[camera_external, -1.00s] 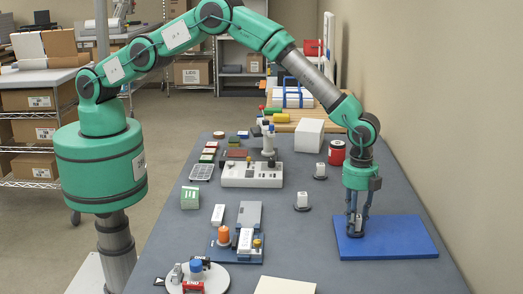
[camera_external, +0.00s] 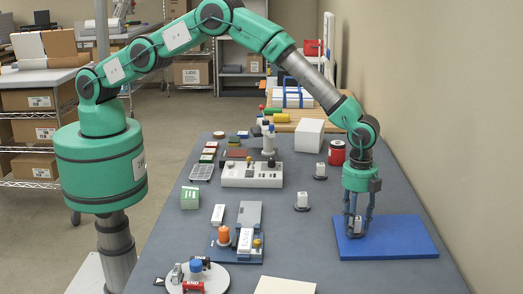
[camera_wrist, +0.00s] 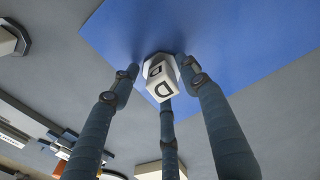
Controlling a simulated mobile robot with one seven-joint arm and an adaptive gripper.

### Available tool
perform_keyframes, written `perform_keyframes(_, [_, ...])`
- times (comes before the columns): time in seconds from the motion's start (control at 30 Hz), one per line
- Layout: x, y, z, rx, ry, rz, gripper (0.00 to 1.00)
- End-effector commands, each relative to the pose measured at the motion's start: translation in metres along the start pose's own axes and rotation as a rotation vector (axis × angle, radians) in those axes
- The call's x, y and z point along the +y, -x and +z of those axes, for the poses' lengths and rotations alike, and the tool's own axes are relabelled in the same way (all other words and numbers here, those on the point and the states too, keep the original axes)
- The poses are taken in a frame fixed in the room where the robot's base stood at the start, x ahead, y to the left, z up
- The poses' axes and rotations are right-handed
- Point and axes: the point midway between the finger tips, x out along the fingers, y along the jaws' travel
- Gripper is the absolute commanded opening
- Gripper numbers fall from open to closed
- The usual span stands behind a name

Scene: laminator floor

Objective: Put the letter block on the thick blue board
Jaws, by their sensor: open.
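A white letter block (camera_external: 357,221) with a dark D on it stands on the thick blue board (camera_external: 402,240), near the board's left side. In the wrist view the letter block (camera_wrist: 161,83) sits between my fingers, with the blue board (camera_wrist: 225,30) behind and around it. My gripper (camera_external: 356,231) points straight down over the board, its fingers around the block. My gripper (camera_wrist: 160,75) is open; whether any finger still touches the block is hard to tell.
Two more white blocks on dark bases, a nearer one (camera_external: 302,200) and a farther one (camera_external: 320,170), stand left of and behind the board. A red can (camera_external: 337,153) and a white box (camera_external: 309,136) are farther back. The board's right part is clear.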

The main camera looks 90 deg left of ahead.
Motion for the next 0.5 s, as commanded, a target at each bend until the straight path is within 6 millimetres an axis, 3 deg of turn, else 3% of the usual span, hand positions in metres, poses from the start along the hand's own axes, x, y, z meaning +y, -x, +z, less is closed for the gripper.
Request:
perform_keyframes(0.27, [-0.001, 0.018, 0.0, 0.001, 0.0, -0.001, 0.45])
perform_keyframes(0.5, [-0.001, 0.052, 0.0, 0.001, 0.0, -0.002, 0.45])
